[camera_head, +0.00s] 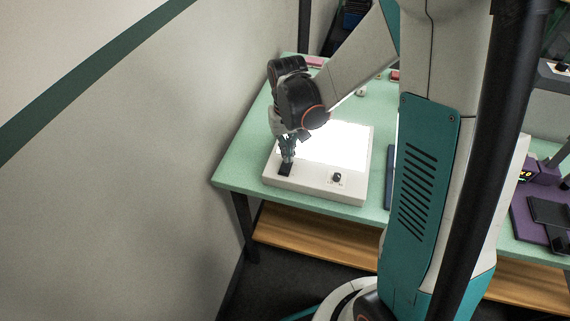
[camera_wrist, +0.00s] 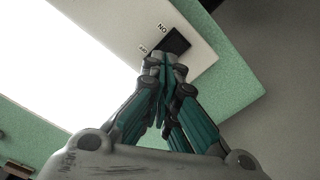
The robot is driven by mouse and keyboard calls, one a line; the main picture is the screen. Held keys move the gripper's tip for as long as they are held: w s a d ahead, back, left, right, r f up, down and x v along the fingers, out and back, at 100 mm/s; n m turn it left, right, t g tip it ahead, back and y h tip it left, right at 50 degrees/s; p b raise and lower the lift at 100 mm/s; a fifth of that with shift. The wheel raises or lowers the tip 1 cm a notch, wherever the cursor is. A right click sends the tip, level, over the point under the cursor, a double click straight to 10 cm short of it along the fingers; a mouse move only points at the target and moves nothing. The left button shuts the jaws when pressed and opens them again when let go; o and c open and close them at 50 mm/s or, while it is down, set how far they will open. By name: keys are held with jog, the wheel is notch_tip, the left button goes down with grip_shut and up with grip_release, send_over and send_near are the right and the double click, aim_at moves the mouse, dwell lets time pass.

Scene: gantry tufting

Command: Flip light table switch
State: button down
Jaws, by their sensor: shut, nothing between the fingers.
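The light table (camera_head: 320,185) is a white box lying on a green workbench, and its panel (camera_head: 335,143) glows bright white. Its black switch (camera_head: 285,169) sits at the front left corner of the casing.
A small dark knob (camera_head: 337,177) is on the light table's front right. The green bench (camera_head: 240,170) has its left edge close to a grey wall (camera_head: 150,200). A purple device (camera_head: 540,205) stands at the right, beyond my column.

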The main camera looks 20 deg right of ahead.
jog(key=shift+f+b, duration=0.95)
jog(key=shift+f, duration=0.1)
dwell(1.0)
jog(key=shift+r+p, duration=2.4)
jog(key=shift+r, duration=1.1)
jog(key=shift+s+r, duration=0.1)
jog(key=shift+r, duration=0.15)
jog(key=s+r+n+t+b, duration=0.1)
jog(key=s+r+t+b, duration=0.5)
jog(key=s, duration=0.8)
notch_tip(320, 180, up, 3)
jog(key=shift+s+r+t, duration=0.2)
jog(key=shift+s+t, duration=0.2)
jog(key=shift+t, duration=0.2)
